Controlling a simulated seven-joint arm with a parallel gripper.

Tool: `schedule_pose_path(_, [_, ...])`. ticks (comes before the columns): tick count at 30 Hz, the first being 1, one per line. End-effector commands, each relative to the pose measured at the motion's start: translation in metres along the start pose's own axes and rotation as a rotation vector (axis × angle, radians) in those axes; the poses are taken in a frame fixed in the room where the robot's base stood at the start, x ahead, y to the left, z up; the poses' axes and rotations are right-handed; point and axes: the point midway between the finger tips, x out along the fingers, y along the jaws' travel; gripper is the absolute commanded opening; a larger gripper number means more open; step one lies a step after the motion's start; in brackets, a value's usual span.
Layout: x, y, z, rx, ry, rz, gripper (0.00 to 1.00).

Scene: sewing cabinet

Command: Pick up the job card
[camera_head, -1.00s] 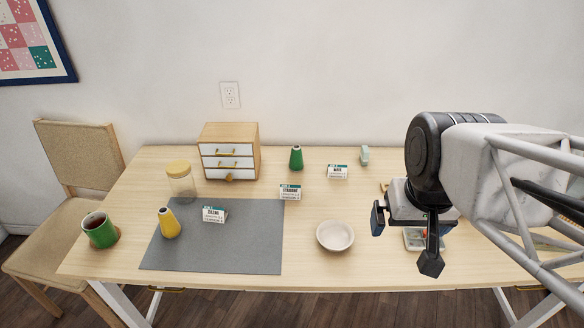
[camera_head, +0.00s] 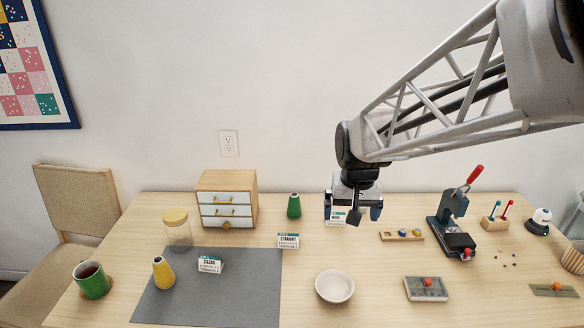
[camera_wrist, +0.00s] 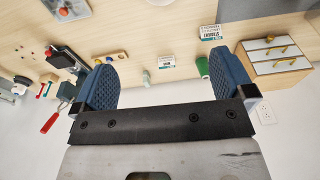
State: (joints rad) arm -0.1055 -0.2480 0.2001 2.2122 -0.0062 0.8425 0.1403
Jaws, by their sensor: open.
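Several small white cards with green headers stand on the table, and I cannot tell which is the job card. One card (camera_head: 336,217) is at the back, partly hidden behind my gripper (camera_head: 352,210). A second card (camera_head: 288,240) stands at the mat's back right corner, and a third card (camera_head: 209,264) is on the mat. In the wrist view, the back card (camera_wrist: 166,66) shows between the open fingers, apart from them. The second card (camera_wrist: 209,33) lies farther off there, near the right finger. My gripper is open, empty and above the table's back part.
A green cone (camera_head: 294,206) and a small drawer cabinet (camera_head: 227,200) stand left of my gripper. A wooden tray with balls (camera_head: 402,235) and a press with a red handle (camera_head: 454,222) are to the right. A white bowl (camera_head: 335,286) is in front, with bare table between.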

Motion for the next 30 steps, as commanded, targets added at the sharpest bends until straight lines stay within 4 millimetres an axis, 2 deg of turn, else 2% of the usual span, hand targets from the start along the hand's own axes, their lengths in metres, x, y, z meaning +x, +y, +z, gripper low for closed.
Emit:
schedule_pose_path(3, [0.018, -0.012, -0.025, 0.000, -0.016, 0.000, 1.00])
schedule_pose_path(15, [0.084, -0.053, -0.098, 0.005, -0.056, 0.001, 1.00])
schedule_pose_path(23, [0.138, -0.083, -0.138, 0.008, -0.083, 0.004, 1.00])
schedule_pose_path(30, [0.193, -0.112, -0.169, 0.012, -0.106, 0.008, 1.00])
